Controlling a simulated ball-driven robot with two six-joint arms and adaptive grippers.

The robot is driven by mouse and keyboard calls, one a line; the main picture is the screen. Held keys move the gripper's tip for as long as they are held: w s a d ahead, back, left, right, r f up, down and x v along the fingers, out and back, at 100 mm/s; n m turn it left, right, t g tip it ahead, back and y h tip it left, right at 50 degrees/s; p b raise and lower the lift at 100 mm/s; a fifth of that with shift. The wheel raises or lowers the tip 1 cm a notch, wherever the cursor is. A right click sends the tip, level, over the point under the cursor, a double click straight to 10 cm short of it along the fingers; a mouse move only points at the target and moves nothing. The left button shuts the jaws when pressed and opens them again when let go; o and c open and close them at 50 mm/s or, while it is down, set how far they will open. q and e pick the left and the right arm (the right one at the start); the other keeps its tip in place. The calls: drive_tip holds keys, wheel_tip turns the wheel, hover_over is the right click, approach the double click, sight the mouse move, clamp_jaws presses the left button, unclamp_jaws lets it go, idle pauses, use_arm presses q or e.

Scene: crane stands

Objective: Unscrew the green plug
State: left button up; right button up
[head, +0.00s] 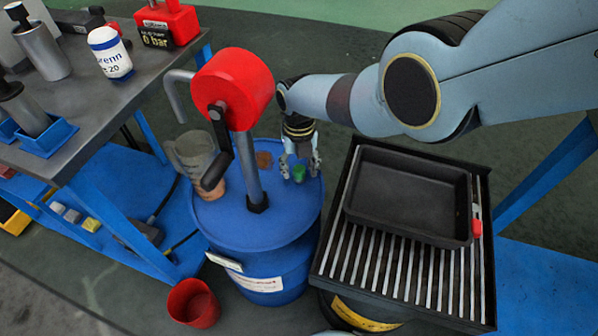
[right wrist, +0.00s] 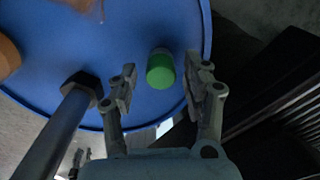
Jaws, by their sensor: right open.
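The green plug (head: 299,173) stands on the lid of a blue drum (head: 262,226), near its right side. In the right wrist view the green plug (right wrist: 160,70) shows as a short cylinder with a pale far edge, on the blue lid (right wrist: 120,40). My right gripper (head: 300,172) is over the lid, its fingers on either side of the plug. In the right wrist view the right gripper (right wrist: 160,95) is open, with gaps between both fingers and the plug. I cannot see whether the fingertips reach the lid.
A red hand pump (head: 234,85) rises from the drum, its pipe left of my right gripper. A black tray (head: 409,195) sits on a slatted stand at right. A red bucket (head: 193,303) is on the floor.

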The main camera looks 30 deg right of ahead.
drive_tip(key=m, duration=3.1)
